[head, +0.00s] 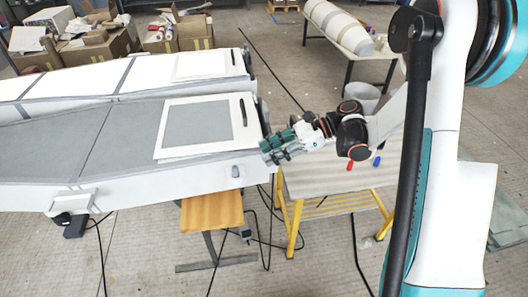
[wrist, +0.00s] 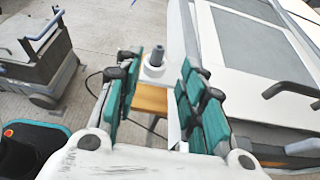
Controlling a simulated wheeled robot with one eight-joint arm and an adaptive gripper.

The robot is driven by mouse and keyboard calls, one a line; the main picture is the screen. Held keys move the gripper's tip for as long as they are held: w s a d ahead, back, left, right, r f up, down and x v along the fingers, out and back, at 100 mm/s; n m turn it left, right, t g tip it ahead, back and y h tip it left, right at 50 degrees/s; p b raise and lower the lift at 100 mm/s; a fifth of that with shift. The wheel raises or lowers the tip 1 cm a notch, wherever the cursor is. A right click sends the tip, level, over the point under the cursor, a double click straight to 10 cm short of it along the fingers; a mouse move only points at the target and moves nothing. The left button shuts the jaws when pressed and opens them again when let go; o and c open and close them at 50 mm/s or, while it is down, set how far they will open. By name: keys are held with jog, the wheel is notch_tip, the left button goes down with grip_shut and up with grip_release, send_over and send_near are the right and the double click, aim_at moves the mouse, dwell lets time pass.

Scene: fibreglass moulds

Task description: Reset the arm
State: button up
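My gripper (head: 276,147) shows in the head view at the right end of the nearer long mould (head: 120,192). It points left, toward the mould's end face, and whether it touches the mould cannot be told. In the wrist view its two teal-padded fingers (wrist: 158,85) stand apart with nothing held between them. A small pale knob-like part (wrist: 153,64) shows beyond the gap. My arm reaches in from the right in the head view, and part of it is hidden behind my own upper links.
A white-framed grey panel (head: 163,155) lies on the nearer mould. A yellow-legged table (head: 330,178) stands under my forearm, with a wooden-topped stand (head: 212,211) to its left. Cables lie on the floor. A grey wheeled cart (wrist: 38,60) stands at left in the wrist view.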

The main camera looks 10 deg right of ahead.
dwell(0.4)
jog(key=s+a+r+n+t+h+p, duration=0.1)
jog(key=s+a+r+n+h, duration=0.15)
jog(key=s+r+n, duration=0.2)
jog(key=s+a+r+n+t+h, duration=0.1)
jog(key=s+r+n+h, duration=0.3)
jog(key=s+r, duration=0.1)
jog(key=s+d+r+n+t+h+b, duration=0.1)
jog(key=s+d+n+t+h, duration=0.3)
jog(key=s+d+n+h, duration=0.3)
jog(key=s+d+n, duration=0.2)
jog(key=s+n, duration=0.1)
jog(key=shift+s+r+t, duration=0.15)
jog(key=shift+s+t, duration=0.25)
